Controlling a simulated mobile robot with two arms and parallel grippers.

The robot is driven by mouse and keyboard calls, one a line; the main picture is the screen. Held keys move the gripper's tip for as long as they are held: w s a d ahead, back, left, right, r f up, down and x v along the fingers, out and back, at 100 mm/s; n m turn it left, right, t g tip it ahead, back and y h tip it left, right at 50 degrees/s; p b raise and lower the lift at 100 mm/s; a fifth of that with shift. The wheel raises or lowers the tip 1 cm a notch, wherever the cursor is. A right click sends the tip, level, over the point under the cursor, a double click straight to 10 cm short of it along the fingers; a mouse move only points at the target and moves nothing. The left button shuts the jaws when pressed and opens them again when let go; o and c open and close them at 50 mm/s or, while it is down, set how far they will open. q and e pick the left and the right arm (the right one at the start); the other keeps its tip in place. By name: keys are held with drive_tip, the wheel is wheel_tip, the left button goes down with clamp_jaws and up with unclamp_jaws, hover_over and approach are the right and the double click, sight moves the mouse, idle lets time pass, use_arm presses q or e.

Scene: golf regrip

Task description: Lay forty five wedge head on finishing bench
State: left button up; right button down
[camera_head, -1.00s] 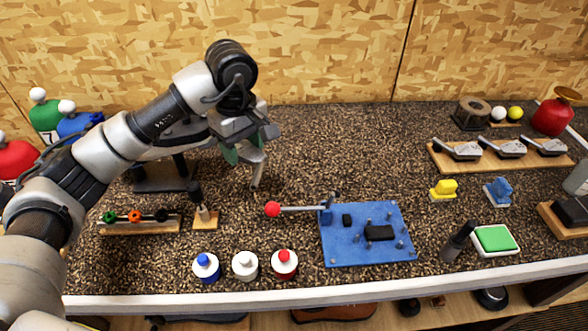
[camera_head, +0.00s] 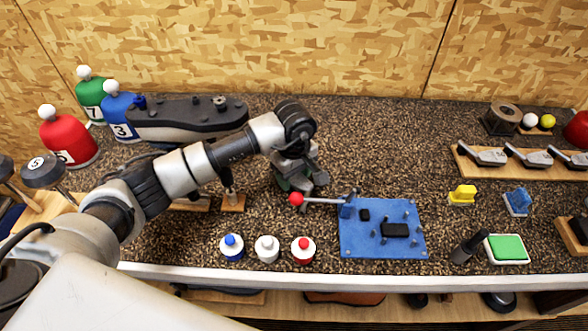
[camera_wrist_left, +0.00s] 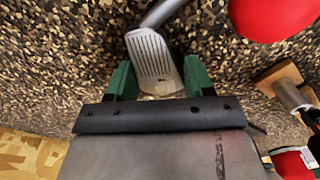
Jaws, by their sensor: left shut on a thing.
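A grey iron-type club head with a grooved face and short neck, the wedge head (camera_wrist_left: 155,60), sits between the green fingers of my left gripper (camera_wrist_left: 158,82) in the left wrist view. The wedge head is partly hidden there by the gripper. I cannot tell whether it touches the bench. Its number is not readable. My right gripper is not in view.
The red-knobbed lever (camera_head: 297,199) of the blue plate (camera_head: 383,245) is close to the gripper. Three capped bottles (camera_head: 267,249) stand in front. A wooden rack with several club heads (camera_head: 484,156) is at right. The bench behind the gripper is clear.

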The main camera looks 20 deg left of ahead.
sight(293, 178)
use_arm(q)
drive_tip(key=shift+a, duration=0.1)
drive_tip(key=shift+f, duration=0.1)
drive_tip(key=o, duration=0.9)
drive_tip(key=shift+r, duration=0.25)
wheel_tip(293, 178, up, 12)
drive_tip(key=b, duration=0.3)
drive_tip(key=shift+f, duration=0.15)
